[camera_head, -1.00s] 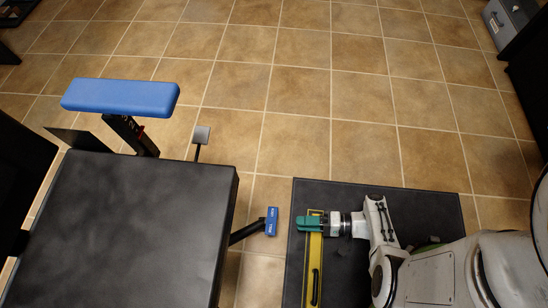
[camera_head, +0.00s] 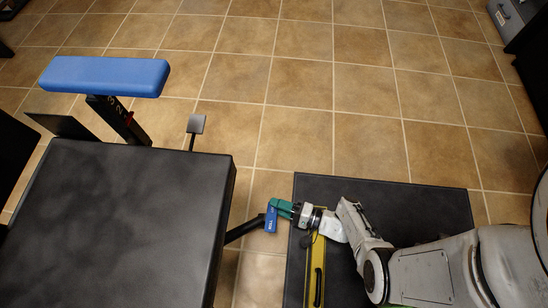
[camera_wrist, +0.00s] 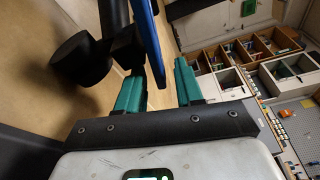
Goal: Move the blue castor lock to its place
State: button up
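The blue castor lock (camera_head: 271,219) is a small blue pedal with white lettering. It sits at the end of a black arm that sticks out from the right side of the black padded seat. My gripper (camera_head: 278,207), with green fingers, is right at the lock. In the wrist view the lock's blue plate (camera_wrist: 149,42) shows edge-on and reaches down between the two green fingers. The fingers are apart, with a clear gap between the plate and the right finger. I cannot tell whether the left finger touches the plate.
The black padded seat (camera_head: 115,220) fills the lower left, with a blue pad (camera_head: 105,76) on a post behind it. A grey pedal (camera_head: 196,124) stands at its back right. A dark platform (camera_head: 400,202) with a yellow bar (camera_head: 316,270) lies under my arm. Tiled floor beyond is clear.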

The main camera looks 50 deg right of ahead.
jog(key=shift+x, duration=0.75)
jog(key=shift+c, duration=0.3)
grip_shut()
